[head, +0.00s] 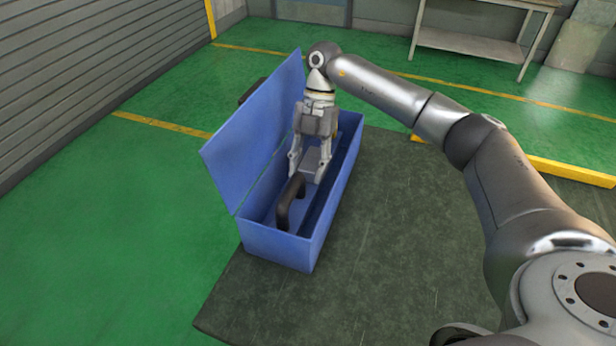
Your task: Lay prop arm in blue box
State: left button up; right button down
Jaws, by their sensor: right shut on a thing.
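A blue box (277,247) with its lid standing open on the left side rests on a dark mat. My right gripper (309,172) reaches down into the box from above. It is shut on a grey part (316,160), which I take to be the prop arm, and its lower portion is partly hidden by the fingers and box walls. A dark curved handle-like piece (289,200) shows in the box just in front of the gripper; I cannot tell whether it joins the grey part. My left gripper is not in view.
The dark mat (400,240) lies on a green floor with yellow lines. A yellow bar (570,171) lies at the right. A pale table (470,45) stands at the back right, and a grey slatted wall (90,70) is at the left.

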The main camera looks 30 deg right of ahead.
aim_at(309, 176)
notch_tip(309, 176, down, 3)
jog(key=shift+a+r, duration=0.1)
jog(key=shift+f, duration=0.4)
jog(key=c, duration=0.9)
grip_release()
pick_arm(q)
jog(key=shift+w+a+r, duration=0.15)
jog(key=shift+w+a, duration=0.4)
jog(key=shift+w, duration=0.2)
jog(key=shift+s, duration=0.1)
pick_arm(e)
jog(key=shift+r, duration=0.25)
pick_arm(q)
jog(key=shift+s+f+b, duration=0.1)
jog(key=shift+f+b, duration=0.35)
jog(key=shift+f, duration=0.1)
pick_arm(e)
jog(key=v, duration=1.1)
jog(key=shift+w+r, duration=0.1)
jog(key=shift+r, duration=0.1)
